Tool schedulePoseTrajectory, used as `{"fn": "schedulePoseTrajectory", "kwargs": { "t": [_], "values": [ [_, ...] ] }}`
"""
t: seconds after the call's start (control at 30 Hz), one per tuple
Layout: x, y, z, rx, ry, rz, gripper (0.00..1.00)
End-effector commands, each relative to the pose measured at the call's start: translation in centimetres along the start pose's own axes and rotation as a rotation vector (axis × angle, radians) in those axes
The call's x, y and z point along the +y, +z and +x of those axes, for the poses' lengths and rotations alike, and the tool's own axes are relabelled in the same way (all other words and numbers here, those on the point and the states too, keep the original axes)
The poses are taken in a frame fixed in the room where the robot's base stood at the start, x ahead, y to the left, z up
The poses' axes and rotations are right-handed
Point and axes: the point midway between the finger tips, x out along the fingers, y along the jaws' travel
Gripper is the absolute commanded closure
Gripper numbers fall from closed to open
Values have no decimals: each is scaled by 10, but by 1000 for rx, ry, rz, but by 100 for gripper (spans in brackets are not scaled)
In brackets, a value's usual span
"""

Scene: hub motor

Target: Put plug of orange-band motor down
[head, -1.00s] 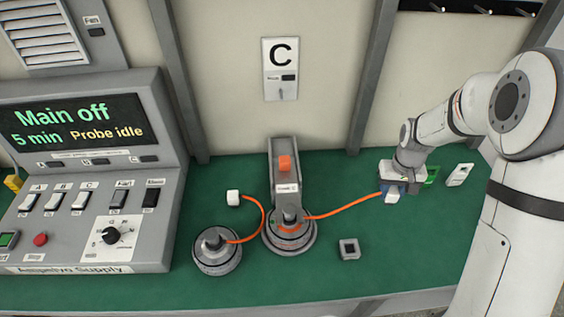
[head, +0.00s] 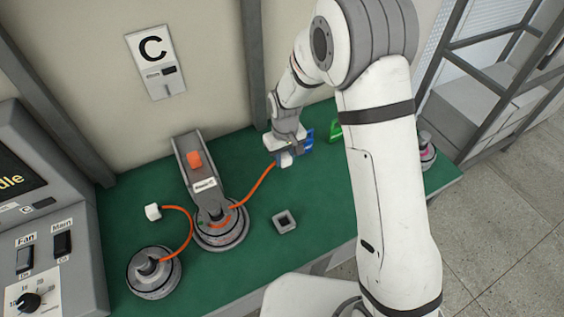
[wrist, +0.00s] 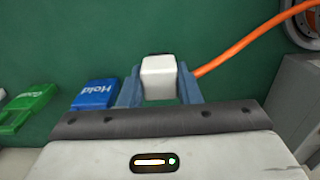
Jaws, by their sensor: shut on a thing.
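My gripper (head: 285,157) is shut on a white plug (wrist: 159,78), with one blue finger on each side of it. The plug also shows in the head view (head: 286,162), low over the green bench; I cannot tell whether it touches the top. A blue tag marked Hold (wrist: 94,94) lies just left of the fingers in the wrist view.
A green tag (wrist: 31,106) lies further left. Another motor (head: 154,274) with its white plug (head: 153,212) stands at the left. A small grey square socket (head: 285,222) sits in front. A pink-banded motor (head: 427,153) is partly behind my arm. Bare green bench (head: 320,200) lies between.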

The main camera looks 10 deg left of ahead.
Motion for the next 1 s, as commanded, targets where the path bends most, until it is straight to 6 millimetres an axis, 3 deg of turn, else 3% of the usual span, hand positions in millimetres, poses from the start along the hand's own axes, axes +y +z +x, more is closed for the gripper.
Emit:
{"fn": "schedulePoseTrajectory", "kwargs": {
  "t": [0.3,0.63,0.67,0.9,1.0],
  "values": [
    [-1,1,36,-3,0,-1,97],
    [-1,0,41,0,0,-2,97],
    [-1,0,41,-1,0,-2,69],
    [-2,0,39,-1,0,-2,49],
    [-2,0,39,-1,0,-3,48]
  ]
}}
